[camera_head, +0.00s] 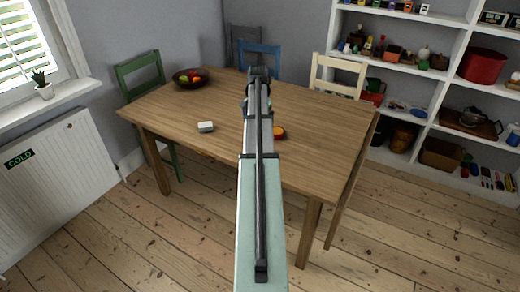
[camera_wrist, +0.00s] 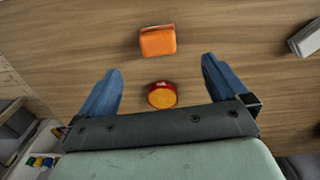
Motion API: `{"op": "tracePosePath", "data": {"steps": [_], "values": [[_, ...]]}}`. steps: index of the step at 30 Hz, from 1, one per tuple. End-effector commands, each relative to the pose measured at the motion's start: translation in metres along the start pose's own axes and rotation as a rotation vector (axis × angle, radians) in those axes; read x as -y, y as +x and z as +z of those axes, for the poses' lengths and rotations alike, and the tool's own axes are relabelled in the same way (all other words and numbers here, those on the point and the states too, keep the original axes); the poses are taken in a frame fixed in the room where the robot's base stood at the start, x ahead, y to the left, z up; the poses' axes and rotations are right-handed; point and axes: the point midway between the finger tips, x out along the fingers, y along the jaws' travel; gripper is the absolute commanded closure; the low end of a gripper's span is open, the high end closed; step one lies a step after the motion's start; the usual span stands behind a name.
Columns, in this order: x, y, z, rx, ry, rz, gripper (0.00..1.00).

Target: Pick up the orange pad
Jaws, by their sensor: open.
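In the wrist view an orange block-like pad (camera_wrist: 158,41) lies on the wooden table, just beyond my fingertips. A round red piece with an orange-yellow top (camera_wrist: 162,95) lies in view between my fingers, nearer the palm. My gripper (camera_wrist: 162,65) is open, its two blue fingers spread and nothing held. In the head view my gripper (camera_head: 258,77) is above the table, seen from behind. A small orange thing (camera_head: 279,131) shows just right of my arm; I cannot tell for sure which of the two it is. My arm hides part of the tabletop.
A pale grey block (camera_head: 205,127) lies on the table (camera_head: 180,105) to the left; it also shows at the wrist view's right edge (camera_wrist: 305,38). A fruit bowl (camera_head: 189,78) stands at the far left. Chairs surround the table. Much of the tabletop's right side is clear.

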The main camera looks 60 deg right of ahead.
Motion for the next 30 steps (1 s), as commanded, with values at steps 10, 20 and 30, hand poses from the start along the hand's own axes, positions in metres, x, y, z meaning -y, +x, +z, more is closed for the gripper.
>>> {"op": "tracePosePath", "data": {"steps": [10,20,30], "values": [[-0.011,0.024,-0.008,0.003,0.025,0.001,0.0],[-0.01,0.071,-0.009,0.002,0.025,0.001,0.0],[-0.009,0.086,-0.01,0.001,0.024,0.001,0.0]]}}
